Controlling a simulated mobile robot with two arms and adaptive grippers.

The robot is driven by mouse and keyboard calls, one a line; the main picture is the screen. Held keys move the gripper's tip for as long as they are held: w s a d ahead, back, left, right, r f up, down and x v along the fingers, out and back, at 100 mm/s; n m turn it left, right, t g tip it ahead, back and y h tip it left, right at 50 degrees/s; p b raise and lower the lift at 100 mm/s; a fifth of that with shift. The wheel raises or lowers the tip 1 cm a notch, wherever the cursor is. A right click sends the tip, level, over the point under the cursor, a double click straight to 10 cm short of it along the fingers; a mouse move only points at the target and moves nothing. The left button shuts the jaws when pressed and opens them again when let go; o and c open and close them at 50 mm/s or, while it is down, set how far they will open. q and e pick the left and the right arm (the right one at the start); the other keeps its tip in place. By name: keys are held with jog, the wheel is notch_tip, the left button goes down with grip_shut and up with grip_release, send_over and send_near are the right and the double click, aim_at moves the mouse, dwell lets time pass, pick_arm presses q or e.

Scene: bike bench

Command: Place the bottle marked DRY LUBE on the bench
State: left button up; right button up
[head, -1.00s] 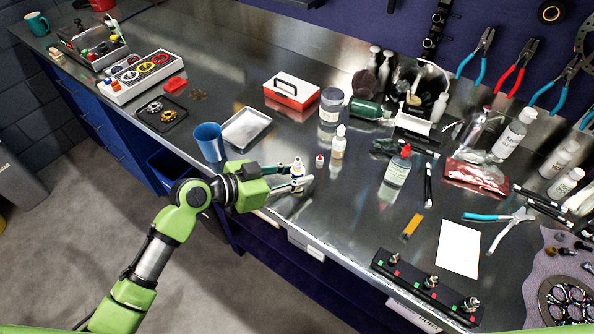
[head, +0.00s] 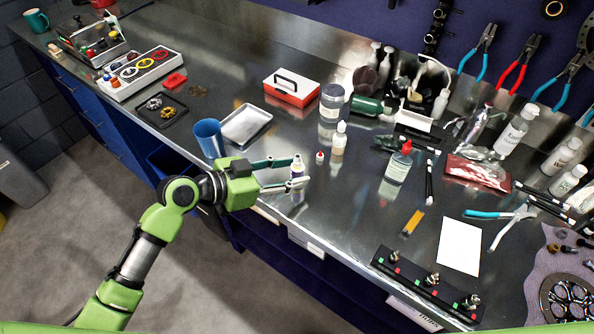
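A small white bottle with a dark label (head: 298,169) stands upright on the steel bench (head: 340,215) near its front edge. Its label is too small to read. My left gripper (head: 295,172) reaches in from the left with its fingers spread, one on the far side of the bottle and one on the near side. The near finger hides the bottle's lower part, and I cannot tell whether either finger still touches it. My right gripper is not in view.
A blue cup (head: 209,138) and a metal tray (head: 246,124) stand left of the bottle. A dropper bottle (head: 338,140), a small red-capped bottle (head: 320,158) and a larger red-capped bottle (head: 399,164) stand to its right. The bench in front of these is clear.

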pick_arm(q)
jog(key=b+v, duration=0.2)
jog(key=v, duration=0.8)
